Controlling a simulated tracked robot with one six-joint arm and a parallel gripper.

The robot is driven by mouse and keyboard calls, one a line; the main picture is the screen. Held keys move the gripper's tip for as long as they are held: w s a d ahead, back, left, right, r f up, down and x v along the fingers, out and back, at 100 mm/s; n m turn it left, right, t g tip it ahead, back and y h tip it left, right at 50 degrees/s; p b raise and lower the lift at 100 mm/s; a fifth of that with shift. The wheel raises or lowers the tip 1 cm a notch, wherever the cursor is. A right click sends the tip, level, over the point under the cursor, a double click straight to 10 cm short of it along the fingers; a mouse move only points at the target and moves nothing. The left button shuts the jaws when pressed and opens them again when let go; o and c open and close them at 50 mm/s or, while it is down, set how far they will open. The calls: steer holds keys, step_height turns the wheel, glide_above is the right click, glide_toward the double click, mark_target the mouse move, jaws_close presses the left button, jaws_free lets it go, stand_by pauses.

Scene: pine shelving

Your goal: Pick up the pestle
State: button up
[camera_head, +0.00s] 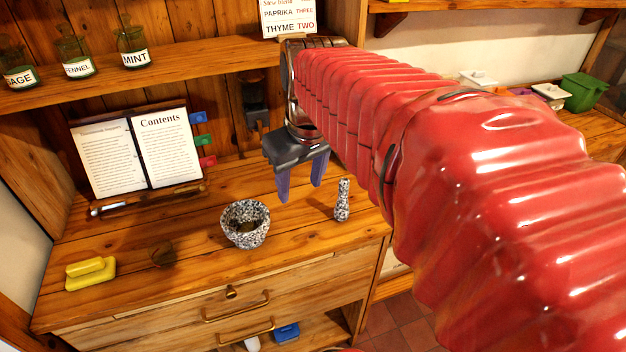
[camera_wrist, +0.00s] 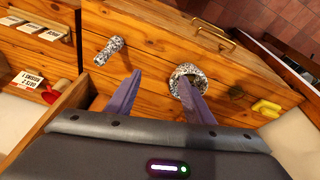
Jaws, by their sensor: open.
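The pestle (camera_head: 343,200) is a speckled black-and-white stone piece standing upright on the wooden counter, right of the mortar. It also shows in the wrist view (camera_wrist: 108,50), at the upper left. The speckled mortar (camera_head: 245,224) stands on the counter left of the pestle, with something dark inside; it is partly behind a finger in the wrist view (camera_wrist: 188,72). My gripper (camera_head: 300,188) is open and empty, its purple fingers pointing down above the counter. It is behind and left of the pestle in the head view. In the wrist view the fingers (camera_wrist: 158,88) are spread apart.
An open book (camera_head: 138,150) on a stand is at the back left. A yellow object (camera_head: 90,272) and a small dark round item (camera_head: 163,254) lie on the left counter. Labelled jars (camera_head: 133,47) stand on the shelf above. Counter space between book and mortar is clear.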

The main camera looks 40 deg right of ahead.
steer(key=g, duration=0.2)
glide_toward(345, 181)
steer(key=shift+s+d+f+y, duration=0.1)
steer(key=shift+d+f+y, duration=0.15)
steer(key=shift+f+y, duration=0.1)
steer(key=f, duration=0.5)
steer(key=w+f, duration=0.1)
steer(key=f, duration=0.2)
steer(key=shift+f, duration=0.3)
steer(key=shift+w+d+f, duration=0.1)
steer(key=shift+w+f, duration=0.1)
steer(key=shift+f, duration=0.65)
steer(key=shift+w+d+f, duration=0.1)
steer(key=shift+w+f, duration=0.1)
steer(key=shift+f, duration=0.65)
steer(key=shift+w+f, duration=0.2)
steer(key=shift+f, duration=0.65)
